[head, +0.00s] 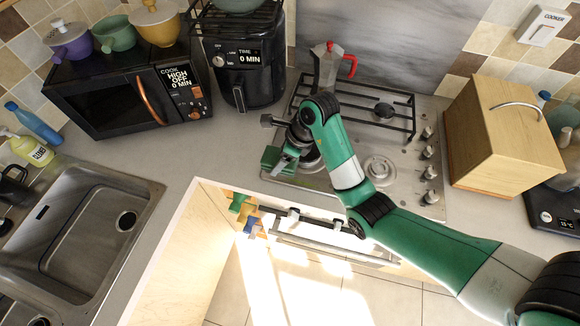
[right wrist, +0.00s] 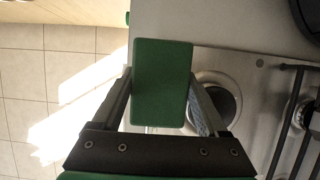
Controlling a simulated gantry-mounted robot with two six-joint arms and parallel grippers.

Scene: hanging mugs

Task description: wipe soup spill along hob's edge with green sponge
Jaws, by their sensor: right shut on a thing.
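The green sponge (head: 277,160) is at the front left corner of the steel hob (head: 400,190). My right gripper (head: 284,150) is shut on it. In the right wrist view the sponge (right wrist: 162,82) sits between the two fingers of my right gripper (right wrist: 162,100), over the hob's corner where it meets the grey worktop. I cannot tell whether the sponge touches the surface. I see no soup spill; the sponge and arm hide part of the hob's edge. My left gripper is not in view.
A moka pot (head: 328,66) stands at the back of the hob, near the pan supports (head: 384,112). An air fryer (head: 244,62) and microwave (head: 130,92) stand to the left. A wooden bread bin (head: 500,135) stands to the right. The worktop (head: 215,150) left of the hob is clear.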

